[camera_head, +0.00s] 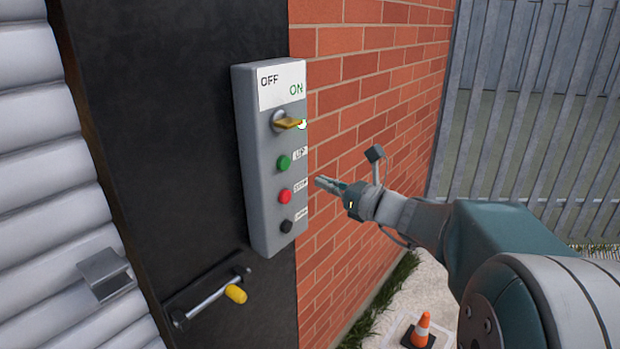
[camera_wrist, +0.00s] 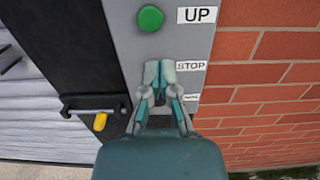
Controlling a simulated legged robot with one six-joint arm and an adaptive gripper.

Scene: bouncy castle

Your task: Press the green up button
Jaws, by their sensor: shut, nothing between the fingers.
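The green up button (camera_head: 284,163) is on a grey control box (camera_head: 258,215) on a dark panel. In the wrist view the green button (camera_wrist: 151,18) is near the top, beside a label (camera_wrist: 197,15) reading UP. My gripper (camera_head: 318,182) is shut and empty. In the head view it is to the right of the box, at about the height of the red button (camera_head: 285,196). In the wrist view my gripper (camera_wrist: 159,66) appears below the green button, next to the STOP label (camera_wrist: 190,66), and hides the red button. It looks apart from the box.
A yellow key-like switch (camera_head: 288,123) sits above the green button, and a black button (camera_head: 287,226) is lowest. A bolt with a yellow handle (camera_head: 235,294) is below the box. A brick wall (camera_head: 365,90) is to the right. A traffic cone (camera_head: 422,328) stands on the ground.

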